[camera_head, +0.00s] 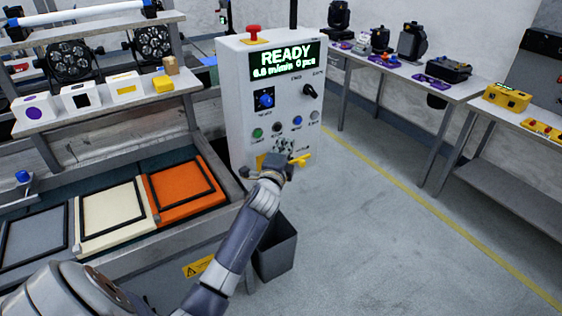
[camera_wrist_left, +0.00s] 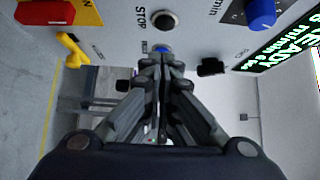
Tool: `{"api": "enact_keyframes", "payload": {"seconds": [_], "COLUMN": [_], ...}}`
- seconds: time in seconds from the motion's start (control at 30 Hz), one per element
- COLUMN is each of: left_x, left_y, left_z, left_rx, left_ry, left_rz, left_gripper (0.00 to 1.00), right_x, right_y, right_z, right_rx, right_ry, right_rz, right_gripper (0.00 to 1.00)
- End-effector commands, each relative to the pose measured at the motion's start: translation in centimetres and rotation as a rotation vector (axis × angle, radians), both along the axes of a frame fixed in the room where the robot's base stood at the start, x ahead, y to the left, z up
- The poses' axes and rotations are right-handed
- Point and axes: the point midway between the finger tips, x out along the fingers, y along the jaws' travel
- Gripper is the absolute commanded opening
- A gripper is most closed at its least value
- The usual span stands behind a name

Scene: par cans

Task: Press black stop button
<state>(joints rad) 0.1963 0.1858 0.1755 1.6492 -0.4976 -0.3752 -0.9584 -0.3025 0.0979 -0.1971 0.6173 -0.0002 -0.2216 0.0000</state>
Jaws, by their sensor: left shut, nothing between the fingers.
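The black stop button (camera_head: 277,126) is in the button row on the front of the white control cabinet (camera_head: 238,90). In the left wrist view it is the black button (camera_wrist_left: 163,21) beside the "STOP" label. My left gripper (camera_head: 284,143) is shut and empty, just below the button row in the head view. In the left wrist view my fingertips (camera_wrist_left: 162,60) are close to a blue button (camera_wrist_left: 162,48), which lies between them and the black button in the picture. I cannot tell whether they touch the panel. My right gripper is not in view.
A green button (camera_head: 257,132) and a blue button (camera_head: 297,120) flank the black one. The display (camera_head: 283,60) reads READY. A yellow switch handle (camera_head: 300,159) sticks out near my gripper. A dark bin (camera_head: 275,250) stands below. Floor to the right is clear.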

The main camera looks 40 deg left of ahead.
Motion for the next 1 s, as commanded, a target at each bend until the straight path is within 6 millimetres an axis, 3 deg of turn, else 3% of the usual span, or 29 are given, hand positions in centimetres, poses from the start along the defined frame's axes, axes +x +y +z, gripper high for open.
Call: {"api": "enact_keyframes", "payload": {"seconds": [0.2, 0.4, 1.0], "left_x": [-3.2, -5.3, -6.0], "left_y": [-1.5, -2.4, -2.7], "left_z": [-0.2, -0.1, 0.0], "left_rx": [-0.001, -0.002, -0.002], "left_ry": [0.0, -0.001, -0.001], "left_rz": [-0.003, -0.002, -0.002], "left_gripper": [0.0, 0.0, 0.0], "right_x": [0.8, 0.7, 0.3], "right_y": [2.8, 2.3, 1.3], "right_z": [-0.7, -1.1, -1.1], "right_rx": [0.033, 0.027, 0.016], "right_ry": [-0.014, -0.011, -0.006], "right_rz": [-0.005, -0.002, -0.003], "right_gripper": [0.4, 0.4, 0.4]}}
